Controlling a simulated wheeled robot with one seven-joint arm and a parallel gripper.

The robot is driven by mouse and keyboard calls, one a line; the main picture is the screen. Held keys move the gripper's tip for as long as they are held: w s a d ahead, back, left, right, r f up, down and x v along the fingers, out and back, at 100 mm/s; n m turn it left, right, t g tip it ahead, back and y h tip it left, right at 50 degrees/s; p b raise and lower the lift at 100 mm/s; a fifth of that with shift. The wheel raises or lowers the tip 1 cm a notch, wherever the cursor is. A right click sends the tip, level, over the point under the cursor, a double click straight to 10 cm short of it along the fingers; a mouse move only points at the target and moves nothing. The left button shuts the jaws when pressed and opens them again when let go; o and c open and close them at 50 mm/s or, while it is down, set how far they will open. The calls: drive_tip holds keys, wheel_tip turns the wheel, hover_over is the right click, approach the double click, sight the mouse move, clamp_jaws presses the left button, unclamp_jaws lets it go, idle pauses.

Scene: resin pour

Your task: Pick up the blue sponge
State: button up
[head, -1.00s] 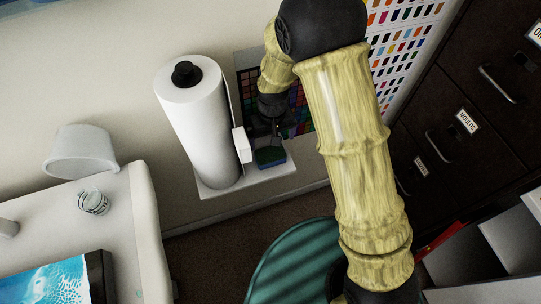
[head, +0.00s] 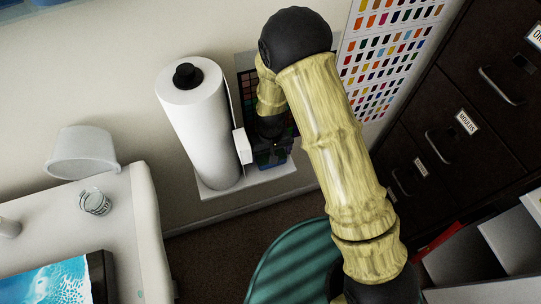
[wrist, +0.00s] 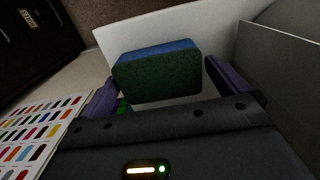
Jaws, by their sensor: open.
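The blue sponge (wrist: 158,70) has a blue top and a dark green face. In the wrist view it lies just ahead of my gripper (wrist: 160,80), lined up with the gap between the two purple-grey fingers. The fingers are open, one near each end of the sponge; I cannot tell how far they reach along its sides. In the head view my gripper (head: 271,146) is low over the small white shelf (head: 222,190), and it mostly hides the sponge there.
A tall white paper roll (head: 196,125) stands on the shelf close left of my gripper, with a small white block (head: 243,146) between. A colour chart (head: 385,60) hangs on the wall to the right. Dark drawers (head: 465,130) stand farther right.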

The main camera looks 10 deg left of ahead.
drive_tip(key=shift+f, duration=0.55)
drive_tip(key=shift+c, duration=0.4)
drive_tip(key=c, duration=0.8)
wheel_tip(320, 180, up, 10)
drive_tip(key=shift+r, duration=0.1)
